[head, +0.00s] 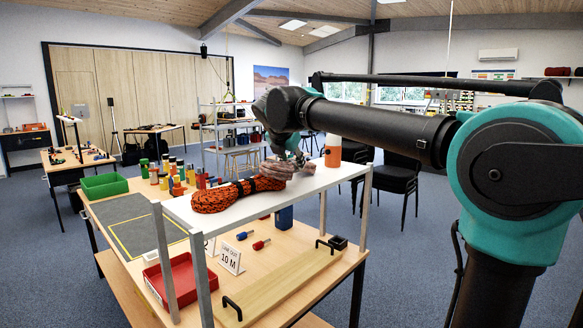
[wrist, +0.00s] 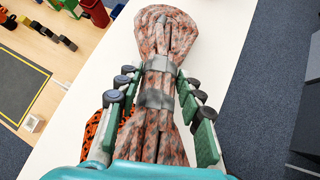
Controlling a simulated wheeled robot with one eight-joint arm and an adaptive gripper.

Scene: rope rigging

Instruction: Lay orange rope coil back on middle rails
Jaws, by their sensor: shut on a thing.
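My gripper (head: 297,156) is low over the right half of a raised white shelf (head: 330,179). In the wrist view its fingers (wrist: 158,78) close from both sides around the grey-banded waist of a mottled pinkish-brown rope coil (wrist: 167,33). This coil also shows in the head view (head: 277,169), at or just above the shelf; I cannot tell whether it touches. An orange-and-black rope coil (head: 222,196) lies on the shelf left of it. In the wrist view the orange coil (wrist: 92,127) is partly hidden behind the left finger. I cannot make out the middle rails.
An orange container (head: 333,150) stands at the shelf's far right end. Below are a red tray (head: 180,283), a "10 M" sign (head: 230,258) and a board with black handles (head: 285,283). Several coloured pieces and a green bin (head: 104,186) stand at left. Dark chairs (head: 398,175) stand behind.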

